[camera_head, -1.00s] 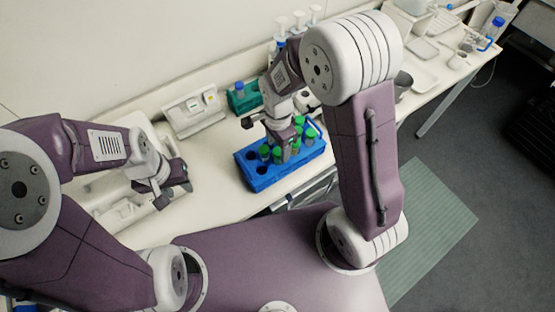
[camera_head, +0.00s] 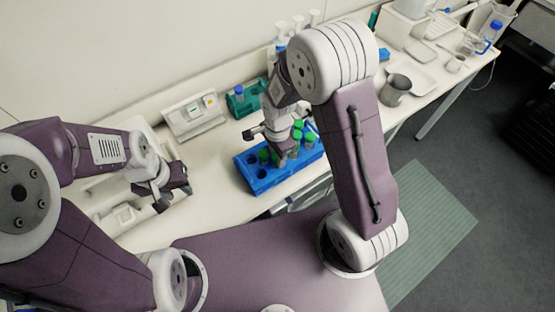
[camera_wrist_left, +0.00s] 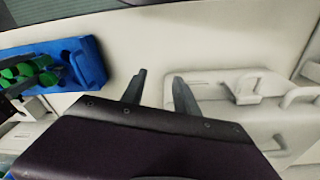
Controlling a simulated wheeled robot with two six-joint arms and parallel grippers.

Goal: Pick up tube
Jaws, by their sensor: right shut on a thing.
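A blue rack (camera_head: 264,183) stands near the table's front edge and holds several green-capped tubes (camera_head: 310,137). It also shows at the upper left of the left wrist view (camera_wrist_left: 88,62). My right gripper (camera_head: 285,158) is over the middle of the rack, pointing down and shut on a green-capped tube. Its fingers and most of that tube are hard to make out; I cannot tell whether the tube is clear of its hole. My left gripper (camera_wrist_left: 160,88) is open and empty over the table, left of the rack in the head view.
Behind the rack stand a green rack (camera_head: 245,103) with a blue-capped tube and a white device (camera_head: 194,117). White equipment (camera_head: 130,215) lies under my left gripper. A grey mug (camera_head: 396,88) and trays (camera_head: 428,77) stand at the right.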

